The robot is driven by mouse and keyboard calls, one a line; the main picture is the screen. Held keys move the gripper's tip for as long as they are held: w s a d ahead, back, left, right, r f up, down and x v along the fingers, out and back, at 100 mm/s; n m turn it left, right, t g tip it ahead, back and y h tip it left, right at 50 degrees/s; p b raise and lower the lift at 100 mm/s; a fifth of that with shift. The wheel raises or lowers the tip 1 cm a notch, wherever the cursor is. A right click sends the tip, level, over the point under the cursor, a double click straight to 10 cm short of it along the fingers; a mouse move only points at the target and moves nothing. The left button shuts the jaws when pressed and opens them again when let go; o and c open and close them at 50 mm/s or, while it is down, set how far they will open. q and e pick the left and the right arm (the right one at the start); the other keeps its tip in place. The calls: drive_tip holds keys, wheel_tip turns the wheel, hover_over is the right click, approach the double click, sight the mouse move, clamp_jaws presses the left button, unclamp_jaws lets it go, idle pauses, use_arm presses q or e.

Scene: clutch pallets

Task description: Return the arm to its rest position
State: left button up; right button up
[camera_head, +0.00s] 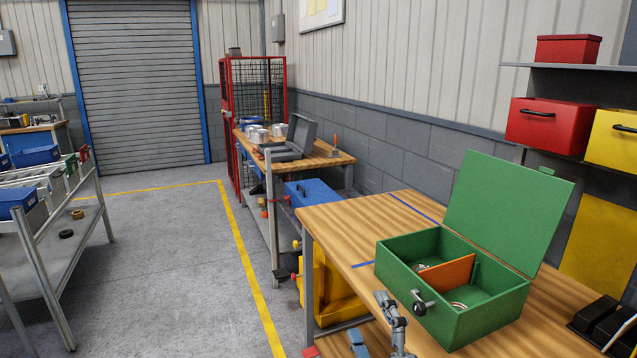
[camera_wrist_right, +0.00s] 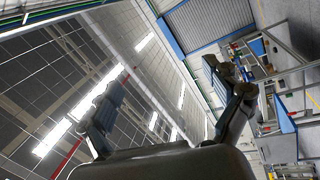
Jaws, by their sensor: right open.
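My right gripper (camera_head: 372,320) shows at the bottom of the head view, in front of the workbench's near edge. Its two fingers are spread apart with nothing between them. In the right wrist view the same gripper (camera_wrist_right: 168,88) has its fingers apart and points toward the ceiling and the shutter door. The green box (camera_head: 470,312) stands on the wooden workbench (camera_head: 350,235), just right of the gripper and apart from it as far as I can tell. Its lid is open and an orange divider (camera_head: 447,275) stands inside. My left gripper is not in view.
Red bins (camera_head: 552,128) and a yellow bin (camera_head: 612,140) sit on the shelf at the right. A second bench with a grey case (camera_head: 290,150) stands behind. A metal rack (camera_head: 45,235) is at the left. The grey floor (camera_head: 165,270) between is mostly clear.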

drive_tip(key=s+d+f+m+g+h, duration=0.4)
drive_tip(key=d+f+m+h, duration=0.3)
drive_tip(key=f, duration=0.4)
drive_tip(key=s+d+f+m+g+y, duration=0.1)
drive_tip(key=s+d+f+m+g, duration=0.25)
drive_tip(key=s+f+g, duration=0.55)
drive_tip(key=s+d+f+m+g, duration=0.25)
drive_tip(key=s+f+m, duration=0.35)
drive_tip(key=s, duration=0.8)
wheel_tip(320, 180, down, 27)
drive_tip(key=s+g, duration=0.2)
drive_tip(key=s+d+f+n+g, duration=0.1)
drive_tip(key=s+d+f, duration=0.1)
drive_tip(key=s+f, duration=1.4)
drive_tip(key=shift+s+f, duration=0.15)
drive_tip(key=shift+s, duration=0.25)
